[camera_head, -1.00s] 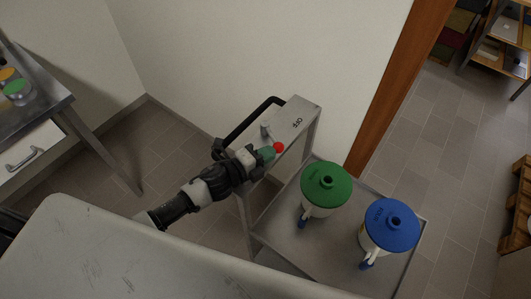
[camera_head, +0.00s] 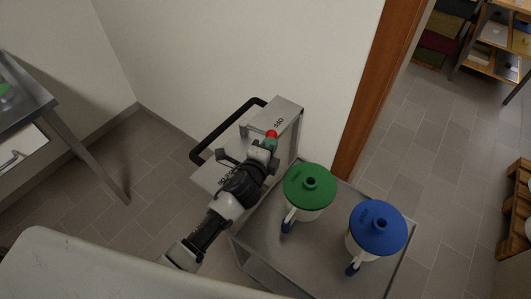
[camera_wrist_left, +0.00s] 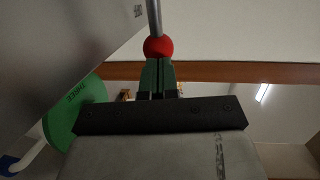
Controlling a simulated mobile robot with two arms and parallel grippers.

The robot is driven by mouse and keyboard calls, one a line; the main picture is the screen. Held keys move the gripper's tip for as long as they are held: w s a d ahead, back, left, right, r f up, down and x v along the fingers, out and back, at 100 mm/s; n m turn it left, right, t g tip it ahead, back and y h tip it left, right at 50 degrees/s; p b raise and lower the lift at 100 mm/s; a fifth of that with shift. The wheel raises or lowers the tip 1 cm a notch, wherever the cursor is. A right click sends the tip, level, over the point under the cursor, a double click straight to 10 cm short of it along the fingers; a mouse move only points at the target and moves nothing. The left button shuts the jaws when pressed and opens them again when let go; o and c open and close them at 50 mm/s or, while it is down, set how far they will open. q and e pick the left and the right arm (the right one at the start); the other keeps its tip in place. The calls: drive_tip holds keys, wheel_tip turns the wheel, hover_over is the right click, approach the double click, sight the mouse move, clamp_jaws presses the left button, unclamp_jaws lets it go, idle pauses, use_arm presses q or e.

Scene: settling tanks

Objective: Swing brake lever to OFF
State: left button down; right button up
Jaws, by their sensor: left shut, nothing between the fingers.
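The brake lever is a thin grey rod (camera_head: 256,130) with a red ball knob (camera_head: 272,133), on the grey top of a cart's raised end panel (camera_head: 287,107). The knob is beside the OFF marking (camera_head: 279,122). My left gripper (camera_head: 270,143) has green fingers and is shut with nothing between them. Its tips are at the knob, seemingly touching its side. In the left wrist view, the fingers (camera_wrist_left: 157,75) end right at the red knob (camera_wrist_left: 158,47), with the rod (camera_wrist_left: 154,16) beyond. My right gripper is not in view.
The cart's grey tray (camera_head: 262,232) carries a green-lidded container (camera_head: 309,184) and a blue-lidded container (camera_head: 377,228), close to my left arm. A black handle bar (camera_head: 215,140) loops off the panel. A wall stands behind; a metal table (camera_head: 30,105) is at left.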

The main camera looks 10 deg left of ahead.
sight(276, 136)
use_arm(q)
drive_tip(key=w+y+b, duration=0.1)
drive_tip(key=w+d+n+y+b, duration=0.1)
drive_tip(key=w, duration=0.1)
drive_tip(key=shift+w+n+b, duration=0.15)
drive_tip(key=shift+n+b, duration=0.15)
drive_tip(key=shift+b, duration=0.05)
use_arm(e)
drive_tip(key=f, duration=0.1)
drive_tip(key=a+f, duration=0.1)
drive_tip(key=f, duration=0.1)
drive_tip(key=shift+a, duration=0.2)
use_arm(q)
drive_tip(key=shift+w, duration=0.1)
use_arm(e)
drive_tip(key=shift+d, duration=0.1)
use_arm(q)
drive_tip(key=shift+d+r, duration=0.1)
drive_tip(key=shift+r, duration=0.05)
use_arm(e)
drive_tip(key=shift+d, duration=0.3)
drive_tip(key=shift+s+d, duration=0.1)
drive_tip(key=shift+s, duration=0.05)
